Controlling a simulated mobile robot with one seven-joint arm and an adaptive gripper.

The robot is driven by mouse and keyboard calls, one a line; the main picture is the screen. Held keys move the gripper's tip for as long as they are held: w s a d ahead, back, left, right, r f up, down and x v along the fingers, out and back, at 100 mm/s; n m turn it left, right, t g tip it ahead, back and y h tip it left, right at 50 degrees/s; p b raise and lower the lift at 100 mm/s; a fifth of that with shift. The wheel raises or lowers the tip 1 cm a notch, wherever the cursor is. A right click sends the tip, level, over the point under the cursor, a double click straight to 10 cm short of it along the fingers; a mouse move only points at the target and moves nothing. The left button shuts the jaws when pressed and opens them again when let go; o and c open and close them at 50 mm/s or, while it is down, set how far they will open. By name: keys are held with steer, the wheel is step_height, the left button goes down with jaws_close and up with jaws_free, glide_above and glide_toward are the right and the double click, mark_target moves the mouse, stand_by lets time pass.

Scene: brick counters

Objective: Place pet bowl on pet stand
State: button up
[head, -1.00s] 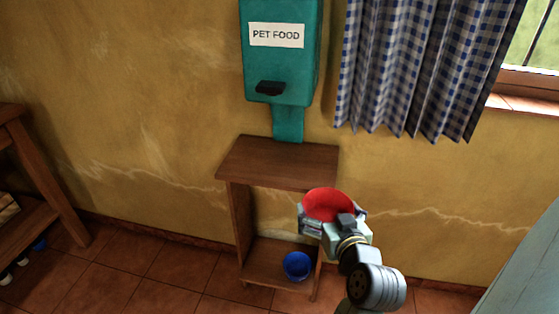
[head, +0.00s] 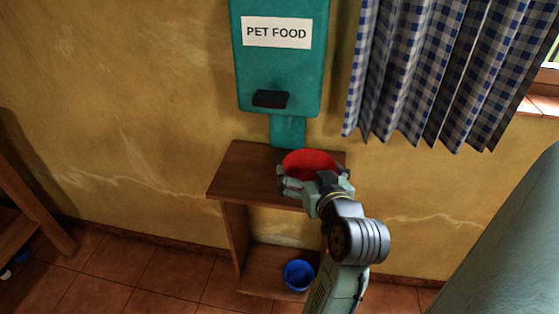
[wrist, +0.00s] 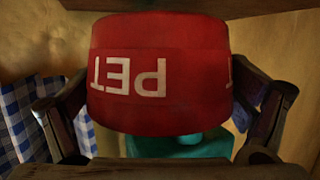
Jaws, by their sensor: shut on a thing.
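The red pet bowl (head: 308,163) is held in my gripper (head: 310,185), which is shut on it. In the wrist view the bowl (wrist: 160,75) shows white "PET" lettering, upside down, between the two fingers. The wooden pet stand (head: 238,170) is against the wall, with a top board and a lower shelf. In the head view the bowl overlaps the right part of the top board. I cannot tell whether it touches the board. The bowl's underside is hidden in the head view.
A teal pet food dispenser (head: 280,60) with a black spout hangs above the stand. A blue bowl (head: 298,275) is at the lower shelf. A checked curtain (head: 440,70) hangs at right. The left part of the top board is clear.

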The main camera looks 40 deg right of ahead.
steer(key=w, duration=0.3)
steer(key=w+p, duration=0.1)
steer(key=w, duration=0.2)
steer(key=w+f+p, duration=0.1)
steer(key=w, duration=0.3)
steer(key=shift+w+d, duration=0.1)
steer(key=shift+d, duration=0.05)
steer(key=shift+f+p, duration=0.3)
steer(key=shift+f, duration=1.4)
steer(key=shift+f, duration=0.15)
steer(key=o, duration=0.9)
